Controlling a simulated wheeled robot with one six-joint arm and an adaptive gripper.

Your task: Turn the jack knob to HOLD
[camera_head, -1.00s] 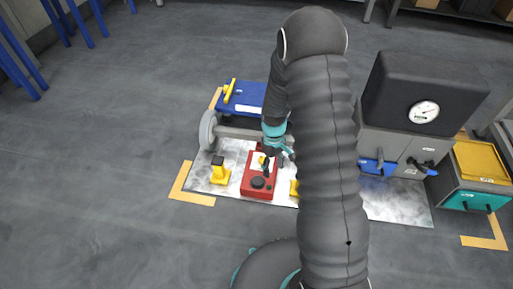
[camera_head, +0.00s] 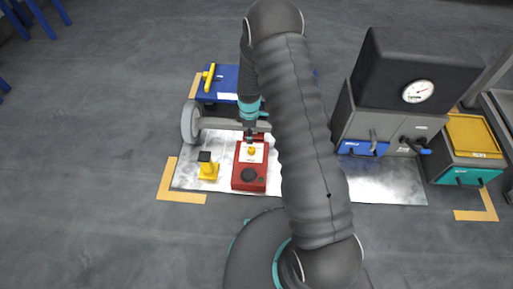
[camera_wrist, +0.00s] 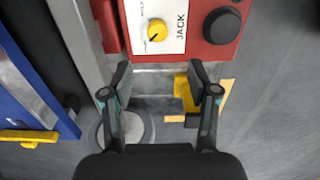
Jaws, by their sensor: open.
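The red jack unit (camera_head: 249,181) stands on the light floor mat, with a white label panel on top. Its yellow round knob (camera_head: 251,151) sits on that panel. In the wrist view the knob (camera_wrist: 157,29) is beside the word JACK, with a dark mark on its lower-left side. The small print beside the knob is too small to read surely. My gripper (camera_wrist: 161,80) is open and empty, with the knob beyond its fingertips and not touched. In the head view my gripper (camera_head: 250,133) is just behind the knob; my arm hides part of the scene.
A black round button (camera_wrist: 222,25) is on the jack unit. A yellow stand with a black top (camera_head: 208,170) is to its left. A gauge cabinet (camera_head: 385,130) stands at right.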

